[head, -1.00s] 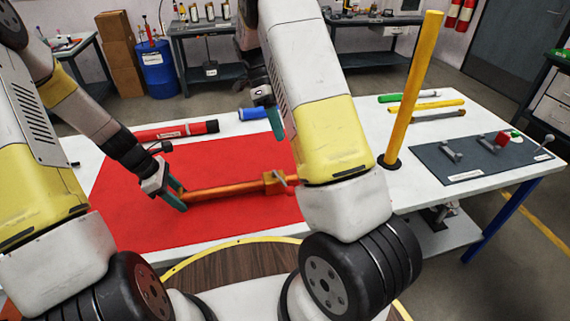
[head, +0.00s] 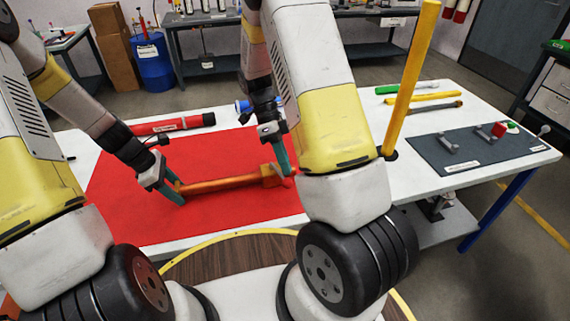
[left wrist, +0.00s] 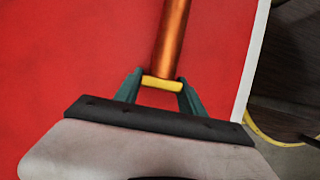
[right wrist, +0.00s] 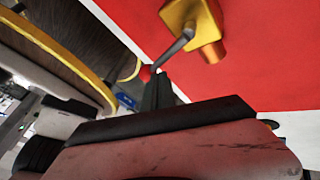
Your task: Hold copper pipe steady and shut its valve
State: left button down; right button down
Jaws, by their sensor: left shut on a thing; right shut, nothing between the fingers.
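The copper pipe (head: 228,183) lies across the red mat (head: 125,215). My left gripper (head: 175,190) is shut on its left end; the left wrist view shows the fingers (left wrist: 162,84) on either side of a yellow end piece, with the copper pipe (left wrist: 172,40) running beyond. The brass-yellow valve (head: 271,175) is at the pipe's right end. The right wrist view shows the valve body (right wrist: 188,16) and its grey lever (right wrist: 176,50). My right gripper (head: 284,165) is shut and empty, its fingertips (right wrist: 158,80) close by the lever's free end. I cannot tell whether they touch it.
A red tube (head: 172,124) lies behind on the white table (head: 350,110). A tall yellow pole (head: 410,80) stands right of my right arm. Green and yellow tubes (head: 422,97) and a dark panel (head: 450,150) are further right. The mat in front of the pipe is clear.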

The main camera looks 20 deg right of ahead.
jog(key=shift+s+a+m+y, duration=0.15)
jog(key=shift+a+m+y, duration=0.35)
jog(key=shift+m, duration=0.35)
jog(key=shift+s+a+m+y, duration=0.15)
jog(key=shift+a+m+y, duration=0.3)
jog(key=shift+m, duration=0.4)
jog(key=shift+d, duration=0.1)
